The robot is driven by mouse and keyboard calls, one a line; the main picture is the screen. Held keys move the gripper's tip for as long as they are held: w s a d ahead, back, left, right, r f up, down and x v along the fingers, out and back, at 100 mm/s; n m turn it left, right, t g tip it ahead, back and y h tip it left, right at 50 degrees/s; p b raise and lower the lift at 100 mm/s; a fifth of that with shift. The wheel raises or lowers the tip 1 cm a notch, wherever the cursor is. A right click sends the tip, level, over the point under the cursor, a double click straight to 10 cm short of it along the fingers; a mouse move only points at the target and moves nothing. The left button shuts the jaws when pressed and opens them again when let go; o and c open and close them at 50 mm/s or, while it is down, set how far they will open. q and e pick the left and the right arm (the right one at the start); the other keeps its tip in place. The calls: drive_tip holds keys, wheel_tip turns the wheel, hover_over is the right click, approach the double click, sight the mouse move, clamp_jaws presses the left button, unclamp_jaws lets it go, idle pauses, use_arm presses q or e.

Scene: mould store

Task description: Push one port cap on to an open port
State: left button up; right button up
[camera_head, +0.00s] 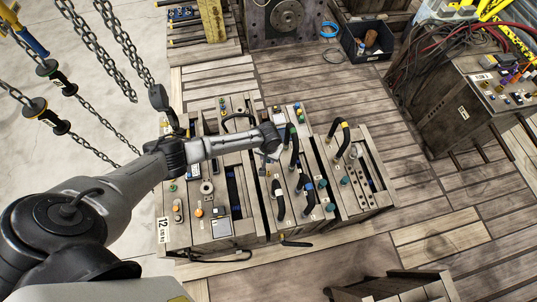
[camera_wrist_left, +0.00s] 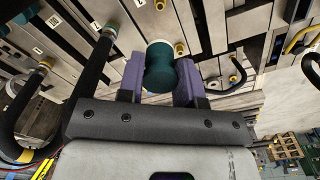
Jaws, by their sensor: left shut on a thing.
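In the left wrist view a dark teal port cap (camera_wrist_left: 158,72) sits between the purple fingers of my left gripper (camera_wrist_left: 160,84), which is shut on it. The block face beyond the cap hides whether it touches a port. Brass-coloured ports show to the right (camera_wrist_left: 234,78) and at the top (camera_wrist_left: 160,5) of that view. In the head view my left arm reaches over the mould blocks (camera_head: 222,228); the gripper fingers are hidden under the wrist. Other teal caps (camera_head: 330,207) stand on the blocks. My right gripper is not in view.
Black curved hoses (camera_head: 342,136) rise from the blocks close to my wrist. Chains with hooks (camera_head: 90,40) hang at the left. A dark bin (camera_head: 366,42) stands at the back. A cabinet with red hoses (camera_head: 450,115) stands at the right.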

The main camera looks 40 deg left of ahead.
use_arm(q)
drive_tip(key=b, duration=0.7)
hover_over(268, 172)
wheel_tip(268, 172, down, 10)
drive_tip(key=shift+w+f, duration=0.1)
drive_tip(key=shift+f, duration=0.05)
drive_tip(key=shift+d+f, duration=0.1)
drive_tip(key=shift+f, duration=0.4)
drive_tip(key=shift+p, duration=0.3)
idle(0.7)
drive_tip(key=shift+f, duration=0.2)
idle(0.6)
drive_tip(key=shift+f+b, duration=0.45)
drive_tip(key=shift+f, duration=0.25)
